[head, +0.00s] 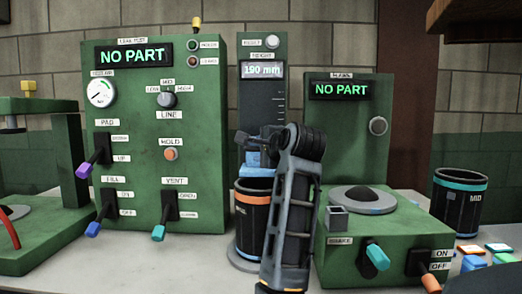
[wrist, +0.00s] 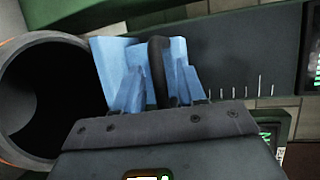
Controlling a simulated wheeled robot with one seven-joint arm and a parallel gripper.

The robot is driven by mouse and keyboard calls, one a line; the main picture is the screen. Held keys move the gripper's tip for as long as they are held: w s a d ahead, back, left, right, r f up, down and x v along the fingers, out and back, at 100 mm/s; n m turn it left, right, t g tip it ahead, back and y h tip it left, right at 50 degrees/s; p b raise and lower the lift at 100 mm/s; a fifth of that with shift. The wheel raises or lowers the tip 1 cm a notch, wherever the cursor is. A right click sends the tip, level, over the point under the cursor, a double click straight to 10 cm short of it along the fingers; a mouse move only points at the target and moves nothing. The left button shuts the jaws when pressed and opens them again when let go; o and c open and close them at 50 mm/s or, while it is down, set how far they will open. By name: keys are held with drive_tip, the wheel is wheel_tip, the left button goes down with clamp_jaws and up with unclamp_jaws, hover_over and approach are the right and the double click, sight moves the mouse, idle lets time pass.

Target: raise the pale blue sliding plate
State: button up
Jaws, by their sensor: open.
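The pale blue sliding plate (head: 252,160) sits low on the green gauge column, just above a dark bin's mouth. In the wrist view the plate (wrist: 104,65) lies beside the bin's round opening, with a dark bar-like handle (wrist: 157,68) standing out from it. My gripper (head: 262,143) is at the plate and hides part of it in the head view. In the wrist view my open gripper (wrist: 157,90) has its bluish fingers on either side of the handle. Whether they touch the handle cannot be told.
The column's display (head: 262,71) reads 190 mm. The orange-banded bin (head: 250,215) stands directly below the plate. A green panel with levers (head: 130,180) is close on the left, and a green shaker unit (head: 385,240) is close on the right.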

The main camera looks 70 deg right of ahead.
drive_tip(key=shift+c, duration=0.5)
clamp_jaws()
